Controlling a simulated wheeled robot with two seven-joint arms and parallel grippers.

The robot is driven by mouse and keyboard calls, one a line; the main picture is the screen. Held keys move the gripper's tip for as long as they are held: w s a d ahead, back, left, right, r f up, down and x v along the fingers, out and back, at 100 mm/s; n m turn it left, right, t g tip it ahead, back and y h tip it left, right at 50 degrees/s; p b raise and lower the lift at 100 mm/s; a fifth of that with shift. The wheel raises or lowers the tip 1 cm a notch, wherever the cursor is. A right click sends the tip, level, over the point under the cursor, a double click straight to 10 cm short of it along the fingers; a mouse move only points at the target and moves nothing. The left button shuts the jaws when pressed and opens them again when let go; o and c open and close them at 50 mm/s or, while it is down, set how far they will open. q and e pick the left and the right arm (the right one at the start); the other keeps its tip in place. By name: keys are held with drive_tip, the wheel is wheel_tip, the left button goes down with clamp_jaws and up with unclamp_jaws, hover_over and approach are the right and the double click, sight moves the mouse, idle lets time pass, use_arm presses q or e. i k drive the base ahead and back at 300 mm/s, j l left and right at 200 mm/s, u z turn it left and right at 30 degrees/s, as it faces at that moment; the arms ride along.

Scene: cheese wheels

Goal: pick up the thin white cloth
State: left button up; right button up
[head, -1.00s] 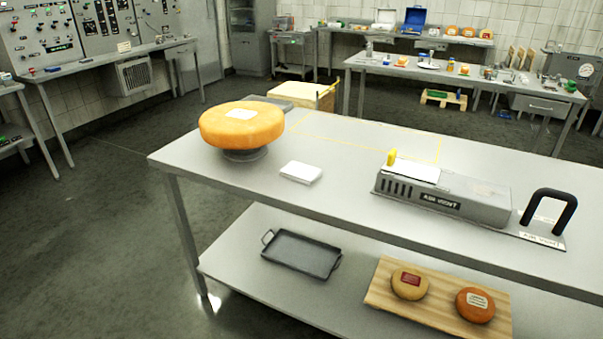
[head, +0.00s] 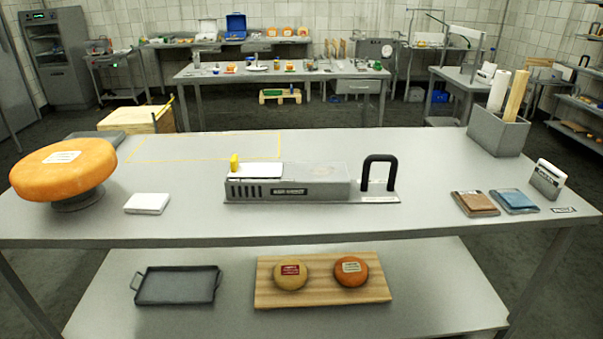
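A small white rectangular pad (head: 147,203), which looks like a folded white cloth, lies flat on the left part of the steel table (head: 330,222), right of the big orange cheese wheel. A thin white sheet (head: 257,171) lies on top of the grey machine; I cannot tell if it is cloth. A brown folded piece (head: 474,203) and a blue folded piece (head: 514,201) lie at the table's right end. Neither of my grippers is in view.
The orange cheese wheel (head: 64,168) sits on a dark round stand. The grey machine (head: 289,188) with a black handle (head: 378,172) takes the table's middle. A grey bin (head: 497,131) with rolls stands at right. The lower shelf holds a dark tray (head: 177,285) and a wooden board (head: 321,297).

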sight(144, 204)
drive_tip(key=i+j, duration=0.1)
drive_tip(key=i, duration=0.35)
drive_tip(key=i+j+u, duration=0.15)
drive_tip(key=i, duration=0.3)
